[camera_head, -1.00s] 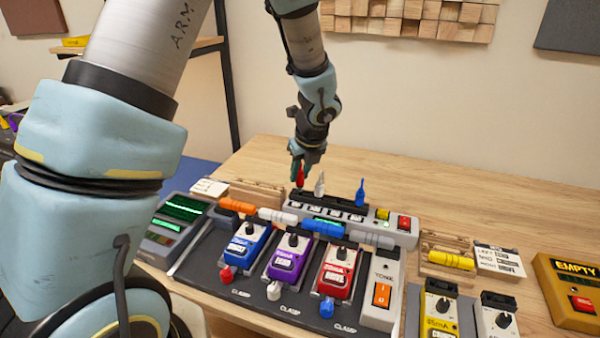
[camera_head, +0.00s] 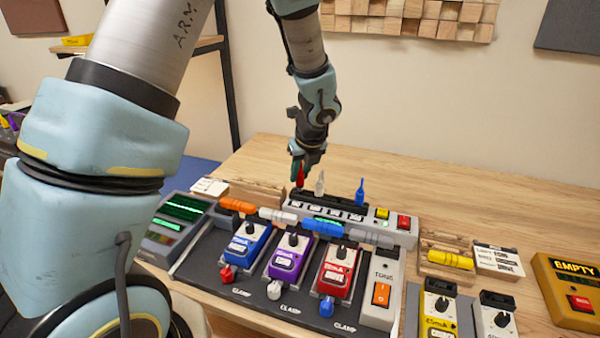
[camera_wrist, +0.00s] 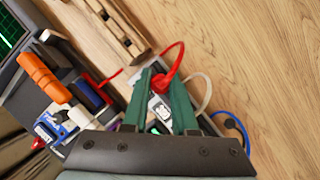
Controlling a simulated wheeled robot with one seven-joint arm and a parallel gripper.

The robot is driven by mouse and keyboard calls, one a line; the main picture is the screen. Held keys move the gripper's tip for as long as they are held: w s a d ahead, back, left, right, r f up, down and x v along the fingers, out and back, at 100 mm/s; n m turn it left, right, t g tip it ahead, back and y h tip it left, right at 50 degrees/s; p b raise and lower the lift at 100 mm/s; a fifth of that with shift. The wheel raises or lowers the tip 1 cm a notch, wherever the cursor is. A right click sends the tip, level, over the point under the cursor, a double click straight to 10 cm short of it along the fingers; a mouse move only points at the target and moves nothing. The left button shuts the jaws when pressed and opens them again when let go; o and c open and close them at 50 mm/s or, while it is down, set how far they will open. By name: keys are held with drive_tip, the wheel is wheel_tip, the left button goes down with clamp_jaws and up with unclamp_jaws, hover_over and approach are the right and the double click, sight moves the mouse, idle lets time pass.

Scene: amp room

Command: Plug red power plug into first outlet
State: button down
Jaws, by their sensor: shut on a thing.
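The red power plug (camera_head: 300,174) is upright at the left end of the black holder (camera_head: 330,199) behind the grey power strip (camera_head: 350,223). My gripper (camera_head: 304,168) is shut on it from above. In the wrist view the green fingers (camera_wrist: 168,100) reach to the red plug (camera_wrist: 165,82), and a red cable curves away from it. The white plug (camera_head: 320,182) and the blue plug (camera_head: 361,191) stand to its right. White labelled outlets (camera_head: 335,213) run along the strip. I cannot tell whether the red plug's lower end is seated.
Blue (camera_head: 249,243), purple (camera_head: 289,257) and red (camera_head: 337,271) pedals stand on the black board in front of the strip. Orange, white, blue and grey connectors lie between. A meter with green bars (camera_head: 178,222) is at left. The table behind the strip is clear.

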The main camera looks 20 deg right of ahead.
drive_tip(key=shift+f+b, duration=0.45)
drive_tip(key=shift+f, duration=0.45)
idle(1.1)
drive_tip(key=c, duration=0.6)
unclamp_jaws()
drive_tip(key=shift+o, duration=0.3)
drive_tip(key=o, duration=0.3)
drive_tip(key=shift+r, duration=0.1)
drive_tip(key=shift+r+p, duration=3.45)
drive_tip(key=shift+p, duration=0.05)
